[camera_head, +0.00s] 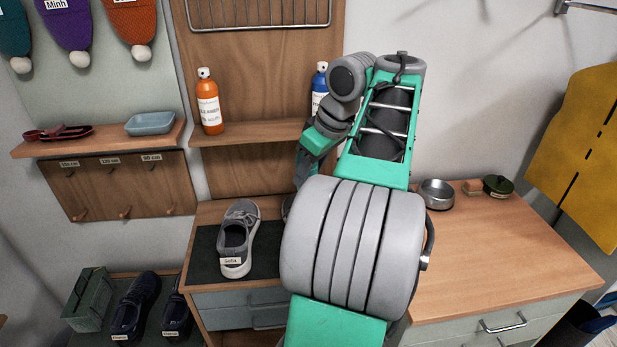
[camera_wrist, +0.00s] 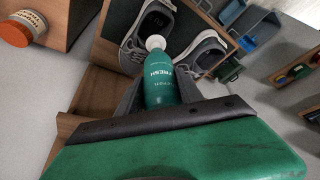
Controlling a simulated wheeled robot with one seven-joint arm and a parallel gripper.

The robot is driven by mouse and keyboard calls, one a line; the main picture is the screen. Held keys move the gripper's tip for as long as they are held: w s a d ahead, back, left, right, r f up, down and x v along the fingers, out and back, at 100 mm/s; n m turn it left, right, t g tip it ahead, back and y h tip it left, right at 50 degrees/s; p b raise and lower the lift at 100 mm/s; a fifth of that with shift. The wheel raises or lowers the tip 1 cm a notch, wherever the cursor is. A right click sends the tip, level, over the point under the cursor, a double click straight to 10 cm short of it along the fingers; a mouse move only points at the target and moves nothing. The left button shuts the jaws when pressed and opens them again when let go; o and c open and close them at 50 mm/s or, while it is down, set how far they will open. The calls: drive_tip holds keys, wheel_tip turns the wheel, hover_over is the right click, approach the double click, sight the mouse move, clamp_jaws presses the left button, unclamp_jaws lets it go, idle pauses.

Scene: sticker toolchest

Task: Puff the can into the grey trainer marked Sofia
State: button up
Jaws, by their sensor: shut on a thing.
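A grey trainer with a label reading Sofia (camera_head: 238,240) stands on a dark mat (camera_head: 206,243) on the low cabinet in the head view. A second grey shoe (camera_head: 287,207) is mostly hidden behind my arm. The wrist view shows two grey trainers, one further left (camera_wrist: 148,35) and one further right (camera_wrist: 203,52). My gripper (camera_wrist: 160,88) is shut on a green can (camera_wrist: 160,80) with a white cap and the word FRESH.
An orange bottle (camera_head: 209,105) and a blue bottle (camera_head: 319,85) stand on the shelf (camera_head: 245,131) above. Dark blue shoes (camera_head: 137,305) stand low at the left.

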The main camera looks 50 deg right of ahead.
drive_tip(key=shift+r, duration=0.1)
drive_tip(key=shift+s, duration=0.15)
wheel_tip(320, 180, down, 11)
drive_tip(key=b, duration=0.9)
drive_tip(key=shift+a, duration=0.1)
drive_tip(key=shift+f+b, duration=0.9)
drive_tip(key=shift+f, duration=0.05)
idle(1.1)
